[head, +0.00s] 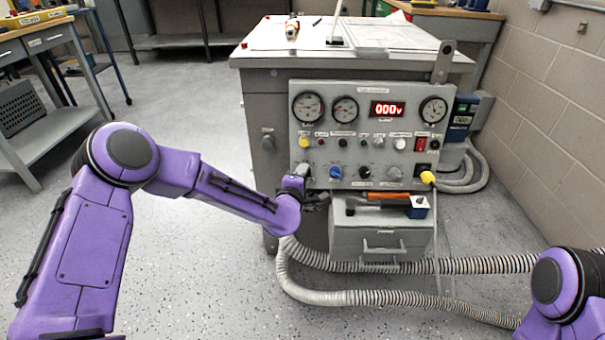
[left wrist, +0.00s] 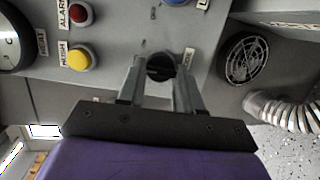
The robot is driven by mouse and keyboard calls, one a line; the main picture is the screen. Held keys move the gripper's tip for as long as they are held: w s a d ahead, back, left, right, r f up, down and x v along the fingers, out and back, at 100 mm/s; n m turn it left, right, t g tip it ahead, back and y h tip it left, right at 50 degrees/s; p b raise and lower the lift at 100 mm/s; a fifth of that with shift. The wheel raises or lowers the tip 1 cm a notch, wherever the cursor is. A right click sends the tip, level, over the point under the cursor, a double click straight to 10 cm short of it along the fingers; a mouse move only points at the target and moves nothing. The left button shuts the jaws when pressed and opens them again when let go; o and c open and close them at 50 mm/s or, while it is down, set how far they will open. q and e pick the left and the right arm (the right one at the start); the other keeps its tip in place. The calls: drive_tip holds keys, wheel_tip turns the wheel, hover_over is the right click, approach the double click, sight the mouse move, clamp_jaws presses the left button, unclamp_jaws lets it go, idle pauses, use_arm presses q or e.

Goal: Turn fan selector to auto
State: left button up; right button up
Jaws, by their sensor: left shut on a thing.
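The grey control panel (head: 320,120) faces me on the front of the cabinet. My left gripper (head: 302,172) is at the panel's lower left corner. In the left wrist view, its two grey fingers (left wrist: 160,82) stand on either side of a black round knob (left wrist: 161,67) and are shut on it. I take this knob to be the fan selector; its label (left wrist: 189,61) beside it is too small to read. The knob's pointer direction is unclear. In the head view the gripper covers the knob. My right gripper is out of view.
Yellow (left wrist: 78,58) and red (left wrist: 80,13) buttons and a blue knob (head: 335,172) are close to the left gripper. A round fan grille (left wrist: 244,60) and a ribbed hose (head: 400,297) are nearby. A tool with an orange handle (head: 372,196) lies on the drawer box (head: 368,240).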

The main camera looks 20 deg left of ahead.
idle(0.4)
use_arm(q)
drive_tip(key=o, duration=1)
drive_tip(key=shift+o, duration=0.2)
drive_tip(key=shift+s, duration=0.15)
drive_tip(key=s+r+p, duration=0.1)
drive_tip(key=s+p, duration=0.1)
drive_tip(key=s, duration=0.8)
drive_tip(key=shift+d+r, duration=0.2)
drive_tip(key=shift+r, duration=0.1)
